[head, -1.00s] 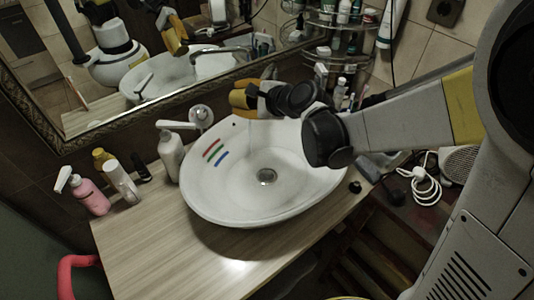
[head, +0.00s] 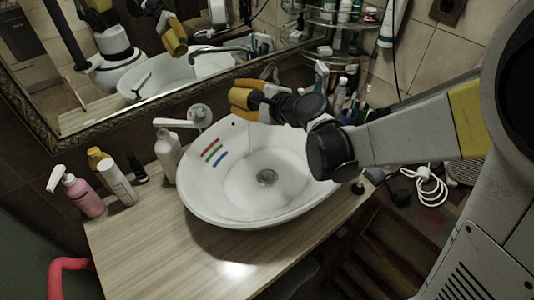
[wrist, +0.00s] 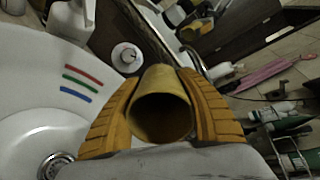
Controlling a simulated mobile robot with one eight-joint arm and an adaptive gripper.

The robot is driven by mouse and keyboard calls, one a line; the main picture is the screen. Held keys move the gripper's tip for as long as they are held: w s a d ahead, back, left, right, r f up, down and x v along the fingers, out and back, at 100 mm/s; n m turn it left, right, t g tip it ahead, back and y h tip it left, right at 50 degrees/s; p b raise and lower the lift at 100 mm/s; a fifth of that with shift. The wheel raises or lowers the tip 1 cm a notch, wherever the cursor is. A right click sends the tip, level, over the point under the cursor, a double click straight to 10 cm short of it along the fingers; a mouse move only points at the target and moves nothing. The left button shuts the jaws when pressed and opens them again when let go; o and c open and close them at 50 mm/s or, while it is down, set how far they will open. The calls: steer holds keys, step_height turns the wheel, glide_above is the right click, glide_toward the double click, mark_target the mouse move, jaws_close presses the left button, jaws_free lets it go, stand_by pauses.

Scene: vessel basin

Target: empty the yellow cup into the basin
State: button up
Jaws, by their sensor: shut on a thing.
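The yellow cup (wrist: 162,117) is between the two ridged yellow fingers of my gripper (wrist: 158,80), which is shut on it. In the wrist view its round mouth faces the camera and its inside is dark; I cannot tell if anything is in it. In the head view my gripper (head: 249,99) is above the far rim of the white basin (head: 215,185). There the cup is hard to tell from the fingers, and its tilt is unclear. The basin (wrist: 30,85) lies left of the cup in the wrist view, with its drain (head: 267,177) clear of the gripper.
Left of the basin stand a white pump bottle (head: 167,155), a pink pump bottle (head: 84,196) and smaller bottles. A mirror (head: 120,85) and the faucet are behind. A shelf (head: 345,60) with toiletries is at the back right. The front counter (head: 170,250) is clear.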

mark_target(243, 91)
steer(key=shift+s+d+f+t+y+b, duration=0.3)
steer(key=shift+s+d+t+y+b, duration=0.35)
steer(key=shift+b, duration=1.05)
steer(key=shift+s+r+t+y+b, duration=0.15)
steer(key=shift+r+t+y+b, duration=0.5)
steer(key=shift+b, duration=0.7)
steer(key=shift+s+d+f+t+y+b, duration=0.2)
steer(key=shift+f+t+y+b, duration=0.25)
steer(key=shift+b, duration=1.05)
steer(key=shift+s+d+f+t+y+b, duration=0.2)
steer(key=shift+t+b, duration=0.35)
steer(key=shift+b, duration=0.9)
steer(key=shift+f+t+y, duration=0.1)
steer(key=shift+t+y, duration=0.15)
steer(key=shift+t, duration=0.05)
steer(key=shift+s+d+r+t+y, duration=0.1)
steer(key=shift+s+r+t+y, duration=0.1)
steer(key=shift+r+t+y, duration=0.3)
steer(key=shift+s+d+r+t+y, duration=0.1)
steer(key=shift+s+r+y, duration=0.1)
steer(key=shift+r, duration=0.5)
steer(key=shift+s+d+r+t+y, duration=0.15)
steer(key=shift+r+t+y, duration=0.2)
steer(key=shift+r, duration=0.55)
steer(key=shift+s+d+r+t+y, duration=0.15)
steer(key=shift+r+t+y, duration=0.15)
steer(key=shift+r, duration=0.6)
